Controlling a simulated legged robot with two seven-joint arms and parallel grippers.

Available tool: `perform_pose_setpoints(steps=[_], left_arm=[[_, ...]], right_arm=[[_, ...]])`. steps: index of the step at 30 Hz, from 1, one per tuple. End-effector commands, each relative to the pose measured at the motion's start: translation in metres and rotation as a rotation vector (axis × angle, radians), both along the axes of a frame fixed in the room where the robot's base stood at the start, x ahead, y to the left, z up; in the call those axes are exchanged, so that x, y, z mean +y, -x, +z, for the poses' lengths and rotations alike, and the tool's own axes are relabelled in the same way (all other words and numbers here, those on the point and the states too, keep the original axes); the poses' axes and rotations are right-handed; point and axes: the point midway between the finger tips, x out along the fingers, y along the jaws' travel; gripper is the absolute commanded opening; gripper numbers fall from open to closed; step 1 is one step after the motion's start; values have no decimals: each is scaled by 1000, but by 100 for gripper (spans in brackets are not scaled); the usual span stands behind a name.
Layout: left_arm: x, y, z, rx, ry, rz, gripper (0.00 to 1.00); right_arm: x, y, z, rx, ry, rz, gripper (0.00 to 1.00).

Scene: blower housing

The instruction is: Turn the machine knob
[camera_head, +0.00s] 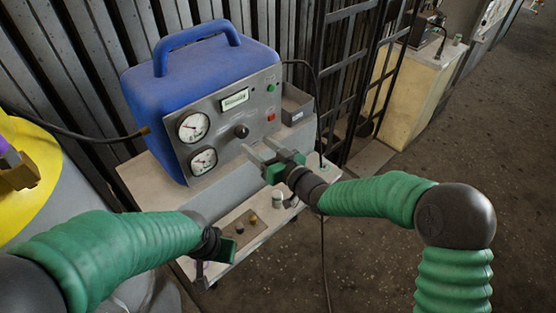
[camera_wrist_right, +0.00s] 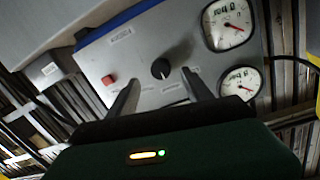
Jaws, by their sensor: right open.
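The black machine knob (camera_head: 241,131) sits in the middle of the grey front panel (camera_head: 222,112) of a blue machine (camera_head: 195,75). In the right wrist view the knob (camera_wrist_right: 161,68) shows just beyond and between the two fingertips. My right gripper (camera_head: 262,149) is open in front of the panel, slightly below and right of the knob; its fingers (camera_wrist_right: 160,85) are apart with nothing between them. Whether a fingertip touches the panel I cannot tell. My left gripper (camera_head: 222,246) is low, above the cart's lower shelf; its fingers are mostly hidden.
Two dials (camera_head: 194,127) are left of the knob, a red button (camera_head: 271,117) and green button (camera_head: 271,87) right. A grey bin (camera_head: 293,104) stands beside the machine. The cart's lower shelf (camera_head: 258,232) holds small items. A yellow-topped drum (camera_head: 38,185) stands left.

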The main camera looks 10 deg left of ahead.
Motion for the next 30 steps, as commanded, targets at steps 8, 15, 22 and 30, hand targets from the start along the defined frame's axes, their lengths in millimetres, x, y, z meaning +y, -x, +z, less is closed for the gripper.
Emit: perform_pose_setpoints(steps=[8,15,22,30], left_arm=[[0,0,4,0,0,0,36],[0,0,5,0,0,0,36],[0,0,5,0,0,0,36],[0,0,11,0,0,0,36]], right_arm=[[-60,49,6,2,3,-3,58],[-78,66,7,1,2,-1,58],[-79,67,7,1,1,0,58],[-87,65,6,24,49,-27,58]])
